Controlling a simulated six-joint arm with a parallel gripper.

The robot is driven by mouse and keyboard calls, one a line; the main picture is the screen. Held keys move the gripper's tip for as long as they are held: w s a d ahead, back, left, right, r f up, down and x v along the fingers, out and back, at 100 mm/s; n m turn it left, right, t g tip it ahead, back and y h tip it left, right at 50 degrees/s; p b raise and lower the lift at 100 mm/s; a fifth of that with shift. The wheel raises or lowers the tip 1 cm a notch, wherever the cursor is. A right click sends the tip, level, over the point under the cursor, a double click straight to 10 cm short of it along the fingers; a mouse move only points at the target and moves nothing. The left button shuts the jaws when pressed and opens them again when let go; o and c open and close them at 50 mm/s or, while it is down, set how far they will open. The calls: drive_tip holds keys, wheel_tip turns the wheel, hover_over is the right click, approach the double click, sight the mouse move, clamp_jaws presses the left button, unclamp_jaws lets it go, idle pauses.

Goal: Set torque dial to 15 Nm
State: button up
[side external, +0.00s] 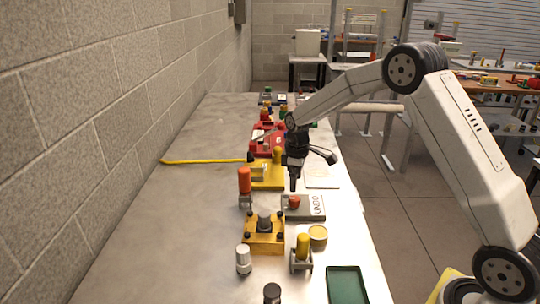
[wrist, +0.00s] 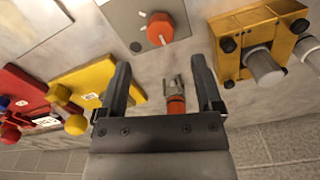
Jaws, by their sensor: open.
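The torque dial, an orange-red round knob (side external: 294,201), sits on a grey plate (side external: 316,208) on the bench. My gripper (side external: 293,187) points down just above the dial in the side view. In the wrist view its two fingers (wrist: 160,70) are spread and empty, apart from the dial, which lies beyond the fingertips.
An orange-red handled item (side external: 245,181) stands left of the dial and shows between the fingers (wrist: 176,104). A yellow block (side external: 267,176) and an orange-yellow fixture (side external: 264,240) flank the plate. Several small parts stand in front. The bench's left side is mostly clear.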

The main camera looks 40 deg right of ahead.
sight(295, 198)
drive_tip(key=shift+f, duration=3.6)
clamp_jaws()
